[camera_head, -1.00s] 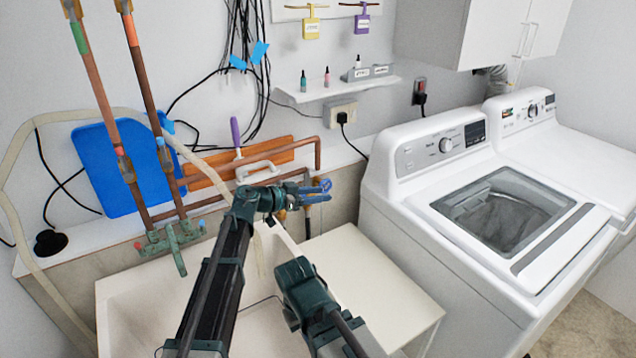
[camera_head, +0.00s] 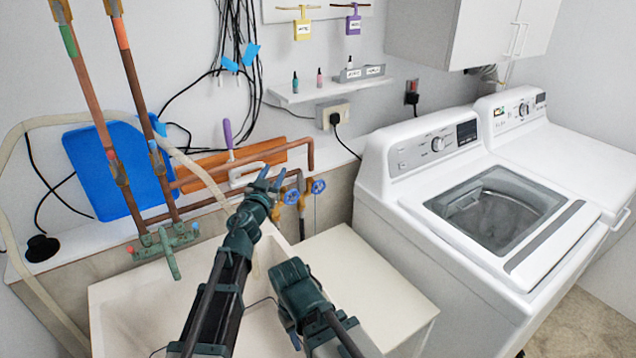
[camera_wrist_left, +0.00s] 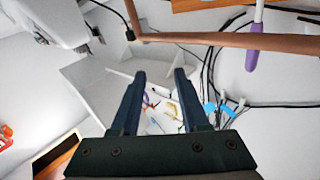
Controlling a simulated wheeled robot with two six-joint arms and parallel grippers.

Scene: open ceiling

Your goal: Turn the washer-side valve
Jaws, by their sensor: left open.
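Two blue handwheel valves sit on short brass and copper pipes on the low wall behind the sink. The washer-side valve (camera_head: 318,186) is the right one, nearer the washing machine. The other valve (camera_head: 291,196) is just left of it. My left gripper (camera_head: 268,180) is open and empty, left of both valves and apart from the washer-side one. In the left wrist view its two dark fingers (camera_wrist_left: 157,98) stand apart with nothing between them, and I see no valve there. Dark green arm parts of mine show lower right of it; I see no right fingertips.
The white washing machine (camera_head: 440,225) stands to the right. A copper pipe (camera_head: 311,155) runs above the valves and also crosses the left wrist view (camera_wrist_left: 230,40). A white counter (camera_head: 365,275) lies in front. The sink (camera_head: 120,315) and green faucet (camera_head: 168,245) are left.

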